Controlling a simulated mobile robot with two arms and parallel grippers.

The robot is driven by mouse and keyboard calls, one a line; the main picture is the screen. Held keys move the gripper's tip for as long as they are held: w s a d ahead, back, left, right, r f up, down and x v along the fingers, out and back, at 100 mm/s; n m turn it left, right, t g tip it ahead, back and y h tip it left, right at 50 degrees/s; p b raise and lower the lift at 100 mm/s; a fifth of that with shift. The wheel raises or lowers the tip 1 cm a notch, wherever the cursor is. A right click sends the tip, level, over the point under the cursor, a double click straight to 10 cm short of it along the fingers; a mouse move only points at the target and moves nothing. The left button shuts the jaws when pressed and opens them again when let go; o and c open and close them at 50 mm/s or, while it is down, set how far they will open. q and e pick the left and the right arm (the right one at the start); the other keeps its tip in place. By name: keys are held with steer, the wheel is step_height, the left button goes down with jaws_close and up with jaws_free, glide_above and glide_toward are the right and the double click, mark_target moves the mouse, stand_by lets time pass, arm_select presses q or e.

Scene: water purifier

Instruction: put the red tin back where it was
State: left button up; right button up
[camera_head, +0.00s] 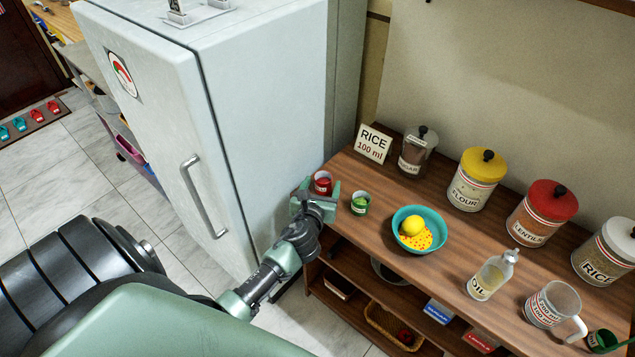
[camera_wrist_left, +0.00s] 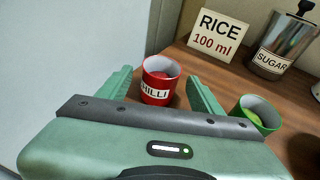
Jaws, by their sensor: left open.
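The red tin (camera_head: 321,184) stands upright at the left end of the wooden counter, close to the fridge. In the left wrist view the red tin (camera_wrist_left: 158,84) carries a white CHILLI label. My left gripper (camera_head: 318,190) is at the tin. In the left wrist view the open fingers of the gripper (camera_wrist_left: 157,90) lie on either side of the tin, with a visible gap to the right finger. The tin's base is partly hidden. My right gripper is in neither view.
A green tin (camera_head: 360,203) stands just right of the gripper and shows beside the right finger (camera_wrist_left: 257,115). A RICE 100 ml card (camera_head: 373,144), sugar jar (camera_head: 418,153), teal bowl (camera_head: 430,244) and oil bottle (camera_head: 490,277) are on the counter. The fridge (camera_head: 258,110) stands close on the left.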

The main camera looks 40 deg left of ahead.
arm_select(q)
steer(key=v, duration=0.6)
steer(key=shift+s+r, duration=0.2)
steer(key=shift+s, duration=0.15)
steer(key=shift+d, duration=0.1)
